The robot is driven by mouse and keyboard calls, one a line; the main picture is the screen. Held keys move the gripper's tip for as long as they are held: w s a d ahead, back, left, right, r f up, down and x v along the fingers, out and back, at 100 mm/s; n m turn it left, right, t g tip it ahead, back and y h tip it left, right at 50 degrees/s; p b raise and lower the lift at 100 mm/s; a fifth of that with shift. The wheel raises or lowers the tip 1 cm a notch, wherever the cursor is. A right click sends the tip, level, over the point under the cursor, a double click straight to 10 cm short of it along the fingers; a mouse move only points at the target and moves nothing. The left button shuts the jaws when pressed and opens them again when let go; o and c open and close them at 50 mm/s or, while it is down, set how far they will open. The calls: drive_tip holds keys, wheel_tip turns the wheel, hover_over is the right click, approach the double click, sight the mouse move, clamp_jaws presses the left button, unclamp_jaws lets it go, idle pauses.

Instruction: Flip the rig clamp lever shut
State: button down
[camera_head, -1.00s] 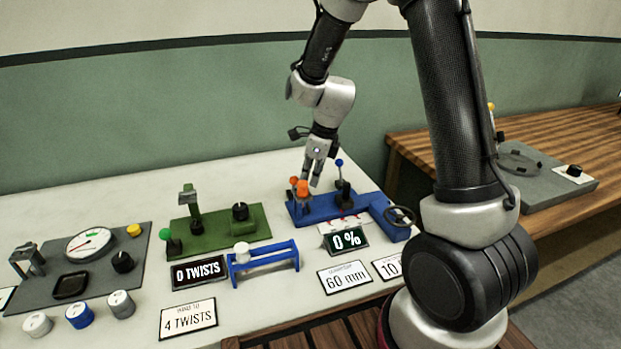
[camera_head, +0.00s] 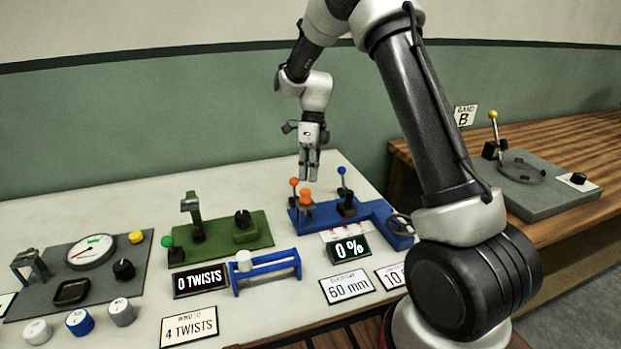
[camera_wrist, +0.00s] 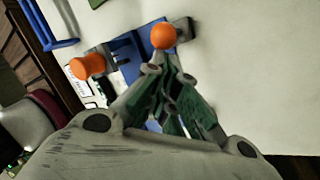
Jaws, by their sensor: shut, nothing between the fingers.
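The blue rig (camera_head: 325,212) stands on the white table, right of centre in the head view. It carries an upright lever with an orange ball (camera_head: 294,182), a short orange cylinder (camera_head: 305,196) and a lever with a blue ball (camera_head: 342,170). Which lever is the clamp's is not marked legibly. My gripper (camera_head: 309,178) is shut and empty, pointing down just above and behind the orange parts. In the wrist view, my gripper (camera_wrist: 165,66) has its fingertips close to the orange ball (camera_wrist: 163,36); contact cannot be told. The orange cylinder (camera_wrist: 88,66) is left of them.
A handwheel (camera_head: 399,224) and a "0 %" display (camera_head: 348,248) adjoin the rig. A green fixture (camera_head: 222,239), a blue stand (camera_head: 266,268) and a grey gauge panel (camera_head: 85,272) stand to the left. The table behind the rig is clear.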

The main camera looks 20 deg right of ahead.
drive_tip(key=shift+w+r+g, duration=0.8)
drive_tip(key=shift+w+g, duration=0.05)
drive_tip(key=shift+g, duration=0.25)
drive_tip(key=w+d+r, duration=0.4)
drive_tip(key=d+r, duration=0.1)
drive_tip(key=r, duration=0.4)
drive_tip(key=shift+r, duration=0.25)
drive_tip(key=shift+w+d, duration=0.1)
idle(0.3)
